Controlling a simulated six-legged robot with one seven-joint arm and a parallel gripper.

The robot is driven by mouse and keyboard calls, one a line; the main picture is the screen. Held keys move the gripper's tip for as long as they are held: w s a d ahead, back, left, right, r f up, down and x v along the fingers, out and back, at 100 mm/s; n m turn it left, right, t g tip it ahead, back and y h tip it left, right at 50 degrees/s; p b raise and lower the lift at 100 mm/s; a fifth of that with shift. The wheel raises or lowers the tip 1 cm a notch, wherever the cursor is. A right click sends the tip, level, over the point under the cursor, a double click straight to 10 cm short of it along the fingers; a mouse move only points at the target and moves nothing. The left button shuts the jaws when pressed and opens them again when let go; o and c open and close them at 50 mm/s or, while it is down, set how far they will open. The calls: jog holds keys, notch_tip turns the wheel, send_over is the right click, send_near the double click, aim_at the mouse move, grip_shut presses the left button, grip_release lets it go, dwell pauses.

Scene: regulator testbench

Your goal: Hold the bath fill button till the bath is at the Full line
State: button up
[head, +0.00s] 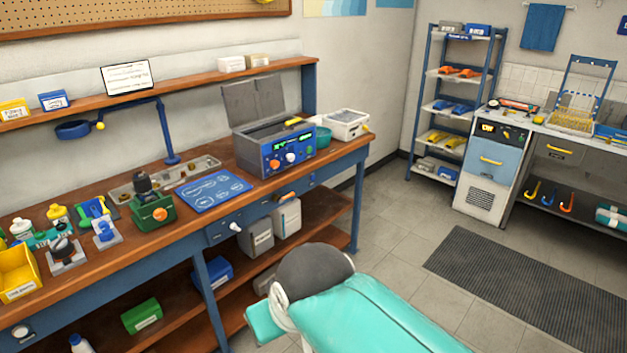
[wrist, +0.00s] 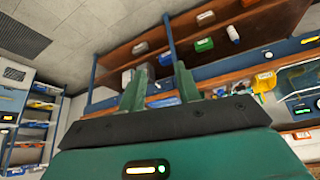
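A grey open-lidded tank (head: 272,128) on the wooden bench looks like the bath. I cannot tell which control is the fill button. The water inside and the Full line cannot be made out. My gripper (wrist: 159,88) shows in the wrist view with its two green fingers apart and nothing between them. It points toward the bench's shelves, with the picture upside down. In the head view my teal arm is in front, and the gripper cannot be made out.
The wooden bench (head: 225,190) carries a blue mat (head: 213,190), a green fixture (head: 152,212) and a white box (head: 346,124). A blue rack (head: 411,130) and a white counter unit (head: 487,200) stand at the back right. The floor beside the dark mat (head: 530,285) is clear.

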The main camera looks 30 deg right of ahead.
grip_shut()
dwell(1.8)
